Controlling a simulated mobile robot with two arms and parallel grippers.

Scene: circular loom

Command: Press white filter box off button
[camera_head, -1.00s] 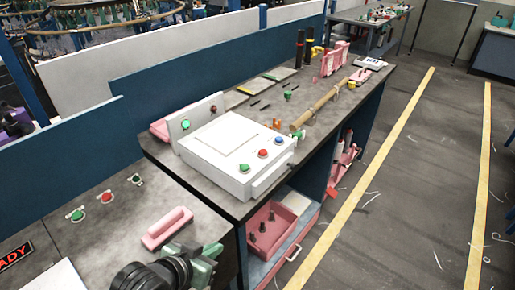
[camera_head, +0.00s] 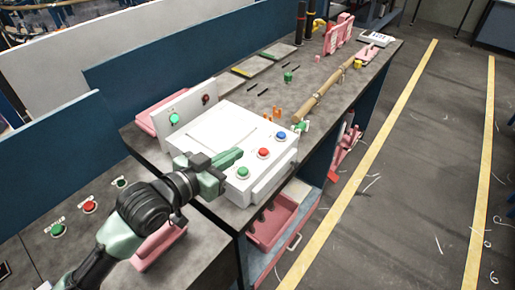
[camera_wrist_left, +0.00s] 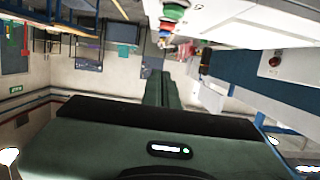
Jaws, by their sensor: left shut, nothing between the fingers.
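The white filter box (camera_head: 215,138) stands on the grey bench with a green button (camera_head: 243,173), a red button (camera_head: 263,153) and a blue button (camera_head: 281,136) along its front. An upright white panel behind it carries a green button (camera_head: 174,118) and a dark red button (camera_head: 206,99). My left gripper (camera_head: 236,156) is shut and empty, over the box's left front side near the green button. Whether the fingers touch the box cannot be told. My right gripper is out of view.
A wooden rod (camera_head: 325,95) lies on the bench beyond the box. A lower table at left holds separate green and red buttons (camera_head: 89,207) and a pink block (camera_head: 160,245). A blue partition (camera_head: 170,60) runs behind. Floor at right is open.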

